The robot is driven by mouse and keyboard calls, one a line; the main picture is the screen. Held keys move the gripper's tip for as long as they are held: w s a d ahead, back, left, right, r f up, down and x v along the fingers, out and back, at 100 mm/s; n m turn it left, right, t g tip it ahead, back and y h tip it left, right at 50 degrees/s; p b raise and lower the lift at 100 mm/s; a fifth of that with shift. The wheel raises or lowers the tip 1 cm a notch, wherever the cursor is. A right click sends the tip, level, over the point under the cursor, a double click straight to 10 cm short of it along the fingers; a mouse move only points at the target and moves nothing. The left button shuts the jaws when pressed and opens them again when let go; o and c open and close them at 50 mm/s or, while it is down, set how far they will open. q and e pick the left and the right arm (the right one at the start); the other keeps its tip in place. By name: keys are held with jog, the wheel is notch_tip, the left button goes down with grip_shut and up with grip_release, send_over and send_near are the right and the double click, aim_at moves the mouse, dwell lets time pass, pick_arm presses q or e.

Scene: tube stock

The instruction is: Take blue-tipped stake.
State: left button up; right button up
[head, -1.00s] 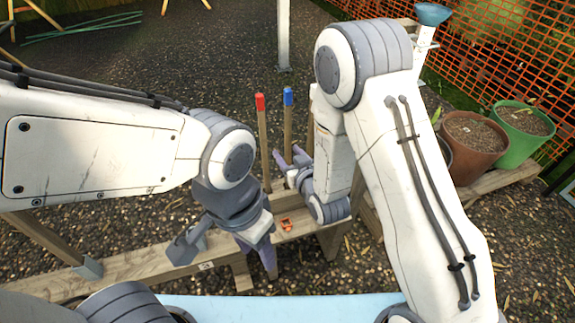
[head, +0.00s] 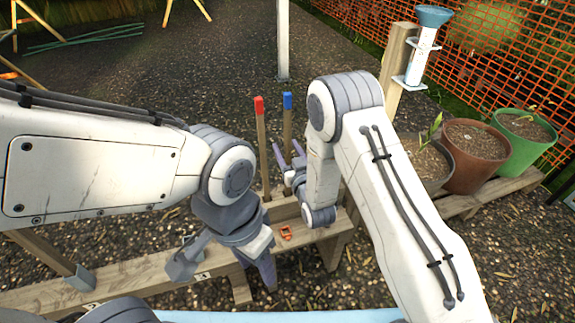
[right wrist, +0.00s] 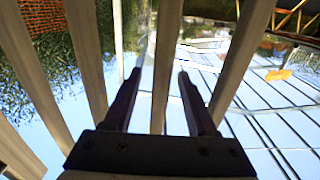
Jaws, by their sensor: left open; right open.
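The blue-tipped stake (head: 287,102) stands upright in the head view, just right of a red-tipped stake (head: 259,107). My right gripper (head: 288,149) is open at the blue-tipped stake's shaft, well below its tip, with a finger showing on either side. In the right wrist view a bare wooden stake (right wrist: 167,65) passes between the open fingers (right wrist: 157,78). Its coloured tip is out of that view, and I cannot tell whether the fingers touch it. My left gripper (head: 222,275) is open and empty over the low timber rail, left of the stakes.
Other wooden stakes (right wrist: 85,55) run close beside the fingers in the right wrist view. A small orange-red item (head: 286,232) lies on the timber bench (head: 310,236). Plant pots (head: 472,155) stand at the right, before an orange mesh fence (head: 520,60). Gravel behind the stakes is open.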

jog(key=shift+x, duration=1.2)
grip_shut()
dwell(0.5)
